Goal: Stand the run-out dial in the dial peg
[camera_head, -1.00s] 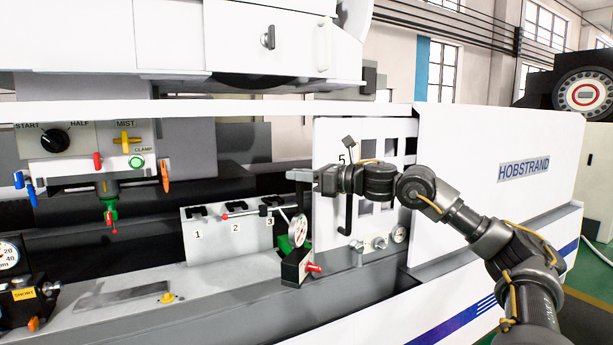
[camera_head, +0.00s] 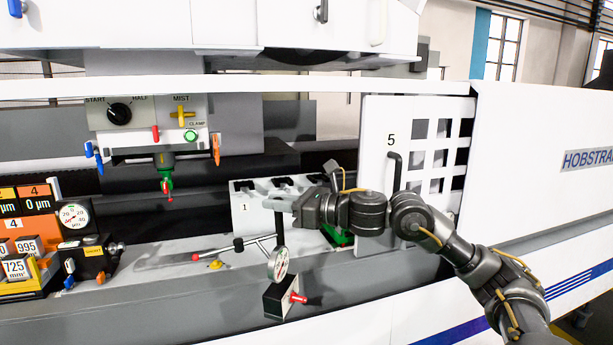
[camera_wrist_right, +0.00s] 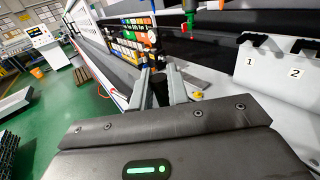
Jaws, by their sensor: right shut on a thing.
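The run-out dial has a round white face (camera_head: 279,263), a dark box base (camera_head: 279,301) with a red knob, an upright post and a thin side rod with a red tip. My right gripper (camera_head: 281,201) is shut on the upper part of the post. The dial hangs roughly upright below it, in front of the grey ledge; I cannot tell whether the base touches anything. I cannot tell which part is the dial peg. My left gripper is not in view.
A white panel with dark hooks (camera_head: 245,222) stands behind my right gripper; hooks 1 and 2 show in the right wrist view (camera_wrist_right: 272,62). Another dial (camera_head: 75,215) and orange, numbered blocks crowd the left. A white door with a black handle (camera_head: 393,172) is at right.

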